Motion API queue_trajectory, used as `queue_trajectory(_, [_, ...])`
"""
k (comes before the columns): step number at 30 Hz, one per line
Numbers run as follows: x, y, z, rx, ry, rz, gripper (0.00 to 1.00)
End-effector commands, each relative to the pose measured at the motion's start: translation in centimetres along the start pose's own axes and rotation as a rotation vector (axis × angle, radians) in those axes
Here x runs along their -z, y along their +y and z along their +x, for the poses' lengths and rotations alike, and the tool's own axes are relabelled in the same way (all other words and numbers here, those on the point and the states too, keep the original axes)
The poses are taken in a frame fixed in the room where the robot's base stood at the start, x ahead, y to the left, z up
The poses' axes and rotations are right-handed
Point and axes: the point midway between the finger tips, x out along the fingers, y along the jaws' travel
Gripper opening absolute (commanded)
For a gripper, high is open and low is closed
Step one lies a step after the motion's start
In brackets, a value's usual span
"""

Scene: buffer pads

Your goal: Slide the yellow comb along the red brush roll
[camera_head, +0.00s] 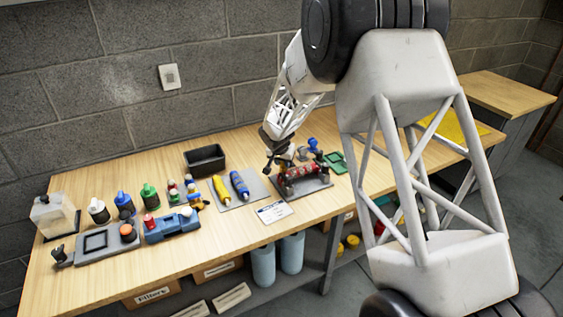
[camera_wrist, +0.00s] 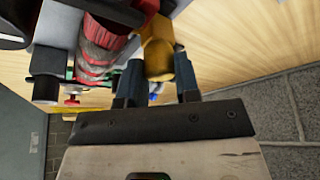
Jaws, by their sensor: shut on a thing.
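The red brush roll (camera_head: 301,171) lies in a dark holder on the workbench in the head view. It also shows at the upper left of the wrist view (camera_wrist: 99,45), with grey bands. My gripper (camera_head: 277,163) is low at the roll's left end in the head view. In the wrist view its two dark blue fingers (camera_wrist: 157,70) are shut on the yellow comb (camera_wrist: 158,48). The comb is right beside the roll there; I cannot tell whether they touch. The fingers hide part of the comb, and its teeth are not clear.
A grey mat with a yellow tool (camera_head: 221,190) and a blue tool (camera_head: 240,185) lies left of the holder (camera_head: 309,187). A white label card (camera_head: 273,212) lies in front. A green part (camera_head: 335,161) and blue knob (camera_head: 312,143) stand close behind. A black bin (camera_head: 205,160) is farther left.

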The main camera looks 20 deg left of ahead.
Motion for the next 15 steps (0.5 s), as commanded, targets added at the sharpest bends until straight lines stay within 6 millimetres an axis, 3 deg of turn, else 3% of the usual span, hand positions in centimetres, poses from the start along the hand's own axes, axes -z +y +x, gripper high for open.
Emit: queue_trajectory(15, [5.9,6.5,2.5,-0.001,-0.001,0.004,0.00])
